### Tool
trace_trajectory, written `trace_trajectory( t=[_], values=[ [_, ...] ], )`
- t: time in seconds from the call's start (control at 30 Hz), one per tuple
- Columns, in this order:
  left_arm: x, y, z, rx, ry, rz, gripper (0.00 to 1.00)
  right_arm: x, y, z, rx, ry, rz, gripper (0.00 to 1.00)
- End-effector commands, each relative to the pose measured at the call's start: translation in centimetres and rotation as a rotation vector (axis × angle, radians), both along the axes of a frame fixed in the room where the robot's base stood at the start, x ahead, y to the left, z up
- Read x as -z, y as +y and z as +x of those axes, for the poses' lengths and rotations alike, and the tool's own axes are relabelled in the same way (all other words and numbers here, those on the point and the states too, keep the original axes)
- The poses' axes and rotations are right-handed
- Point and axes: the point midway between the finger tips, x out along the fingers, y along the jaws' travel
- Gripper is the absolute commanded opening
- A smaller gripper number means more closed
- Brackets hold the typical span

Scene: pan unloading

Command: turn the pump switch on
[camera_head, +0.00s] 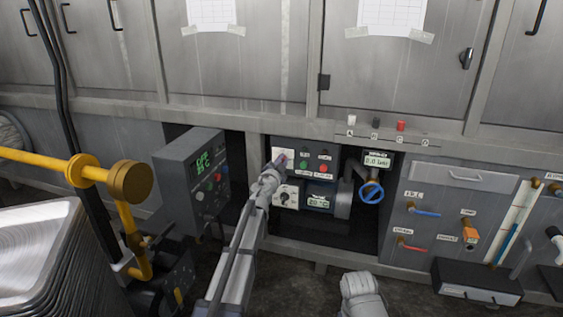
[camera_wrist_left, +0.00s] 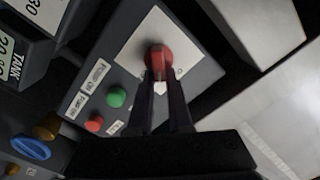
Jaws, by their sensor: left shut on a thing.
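The pump switch, a red rotary knob (camera_wrist_left: 158,58), sits on a white square plate on a dark grey control panel (camera_wrist_left: 205,80). In the head view this panel (camera_head: 334,169) is in the open bay at the centre, and my arm mostly covers the knob. My left gripper (camera_wrist_left: 161,76) has its two dark fingers shut on the red knob, one on each side; it also shows in the head view (camera_head: 279,163). The knob's grip ridge points roughly along the fingers.
Green (camera_wrist_left: 117,98) and red (camera_wrist_left: 95,123) buttons sit beside the knob. A flow meter reading 0.0 (camera_head: 377,160) and a blue valve wheel (camera_head: 370,192) are to the right. A grey control box (camera_head: 175,180) and yellow pipe (camera_head: 45,160) stand left.

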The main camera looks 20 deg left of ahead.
Motion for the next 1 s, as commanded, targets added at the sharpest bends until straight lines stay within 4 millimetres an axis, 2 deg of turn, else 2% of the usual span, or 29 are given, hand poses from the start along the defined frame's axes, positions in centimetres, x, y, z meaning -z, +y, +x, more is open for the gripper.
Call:
trace_trajectory(
  t=[0.6, 1.0],
  values=[
    [0.9, -0.6, 0.0, 0.000, -0.019, 0.563, 0.00, 0.9, 0.0, 0.0, 0.000, -0.001, 0.000, 0.00],
    [1.3, -0.7, 0.0, 0.000, -0.026, 0.783, 0.00, 1.3, 0.0, 0.0, 0.000, -0.001, 0.000, 0.00]
  ],
)
